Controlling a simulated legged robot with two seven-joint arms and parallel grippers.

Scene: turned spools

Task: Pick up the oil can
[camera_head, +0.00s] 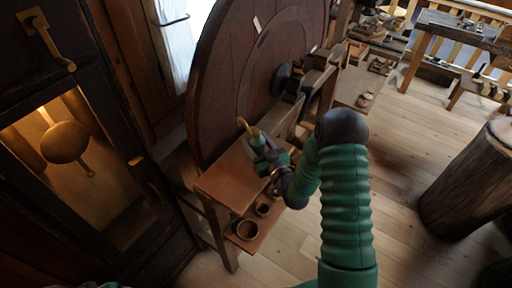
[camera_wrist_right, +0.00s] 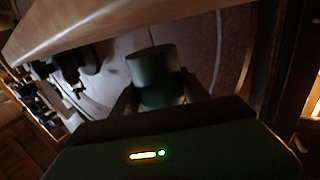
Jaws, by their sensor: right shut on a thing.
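The oil can (camera_head: 257,139) is small and green with a curved brass-coloured spout, and it is at the wooden stand beside the big wheel in the head view. My right gripper (camera_head: 268,158) is shut on it, reaching in from the right. In the right wrist view the can's green body (camera_wrist_right: 154,72) sits between the two dark fingers. Whether the can touches the stand top is hard to tell. My left gripper is not in view.
The wooden stand (camera_head: 222,182) has a lower shelf with small bowls (camera_head: 246,229). The large wooden wheel (camera_head: 225,85) rises close behind. A tall clock case (camera_head: 92,215) stands left, and a log stump (camera_head: 465,185) stands right on open floor.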

